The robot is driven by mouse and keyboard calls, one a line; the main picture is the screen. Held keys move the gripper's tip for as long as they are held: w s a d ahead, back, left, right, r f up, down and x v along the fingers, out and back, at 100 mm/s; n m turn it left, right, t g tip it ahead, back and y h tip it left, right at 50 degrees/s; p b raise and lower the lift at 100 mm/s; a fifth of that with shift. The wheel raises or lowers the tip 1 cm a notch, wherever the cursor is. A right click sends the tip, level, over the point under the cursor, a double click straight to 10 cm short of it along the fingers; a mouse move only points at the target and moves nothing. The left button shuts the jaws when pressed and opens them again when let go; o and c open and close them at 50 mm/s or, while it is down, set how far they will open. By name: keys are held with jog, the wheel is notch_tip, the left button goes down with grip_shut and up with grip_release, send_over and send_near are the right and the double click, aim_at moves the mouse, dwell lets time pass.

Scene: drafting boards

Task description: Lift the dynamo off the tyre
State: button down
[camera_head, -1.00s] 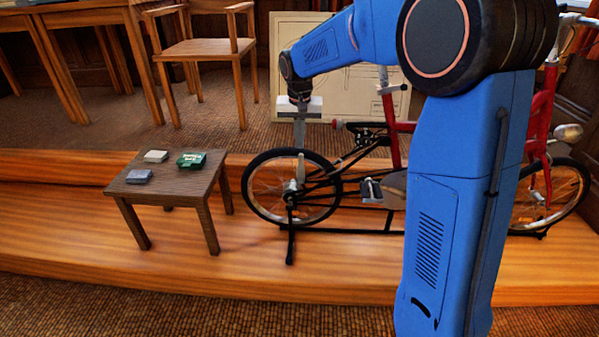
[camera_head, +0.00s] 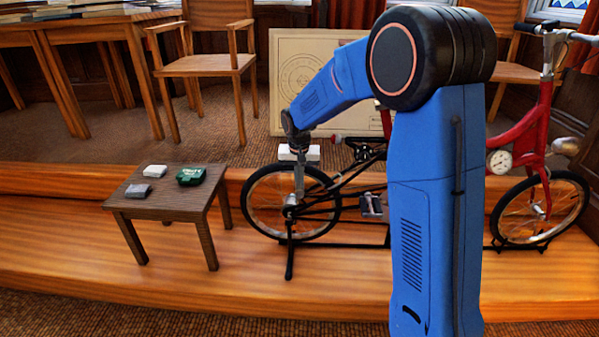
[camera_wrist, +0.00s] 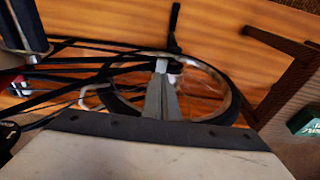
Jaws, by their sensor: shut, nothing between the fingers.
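A red bicycle (camera_head: 524,135) stands on a black stand, with its rear wheel's black tyre (camera_head: 256,179) at the centre left. My gripper (camera_head: 299,192) points straight down in front of this wheel, shut and empty. In the wrist view my gripper (camera_wrist: 162,72) also shows its grey fingers together over the wheel (camera_wrist: 222,82). A small pale grey piece (camera_wrist: 175,67) shows just beyond the fingertips; it may be the dynamo, but I cannot tell clearly. In the head view my fingers overlap that area, and I cannot make out the dynamo or whether they touch it.
A small dark table (camera_head: 172,205) stands left of the wheel, bearing a green case (camera_head: 190,176), a white box (camera_head: 155,170) and a grey box (camera_head: 138,190). The wooden platform (camera_head: 180,275) is clear in front. A drawing board (camera_head: 300,65) stands behind.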

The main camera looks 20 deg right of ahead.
jog(key=shift+s+a+f, duration=0.1)
jog(key=shift+s+f, duration=0.05)
jog(key=shift+f, duration=0.4)
jog(key=shift+s+f, duration=0.1)
jog(key=shift+f, duration=0.45)
jog(key=shift+s, duration=0.1)
jog(key=shift+s+a+f, duration=0.25)
jog(key=shift+s+f, duration=0.5)
jog(key=shift+f, duration=0.25)
jog(key=shift+r, duration=0.1)
jog(key=s+a+r, duration=0.1)
jog(key=s+r, duration=0.3)
jog(key=r, duration=0.8)
jog(key=shift+a+r, duration=0.15)
jog(key=shift+r, duration=0.25)
jog(key=shift+s, duration=0.1)
